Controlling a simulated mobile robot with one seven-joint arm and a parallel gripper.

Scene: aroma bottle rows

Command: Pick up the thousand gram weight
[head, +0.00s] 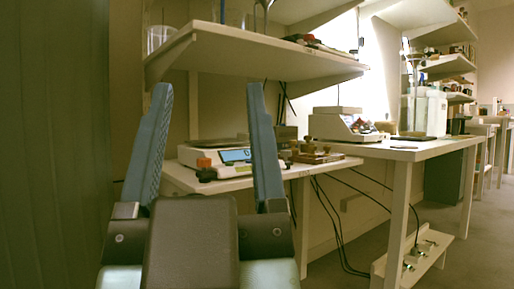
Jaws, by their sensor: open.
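Nothing is between the fingers. Beyond it, on a table, a wooden block (318,158) holds small brass-coloured weights (309,146), just right of the right finger. I cannot tell which piece is the thousand gram weight; the pieces are too small to read. My gripper is nearer the camera than these pieces, and its right finger hides part of the table beside them.
A white scale (234,156) with a blue display stands on the table (345,161), partly behind the right finger. A shelf (245,52) with glassware hangs above. Another white instrument (338,124) stands on the bench to the right. Cables hang below.

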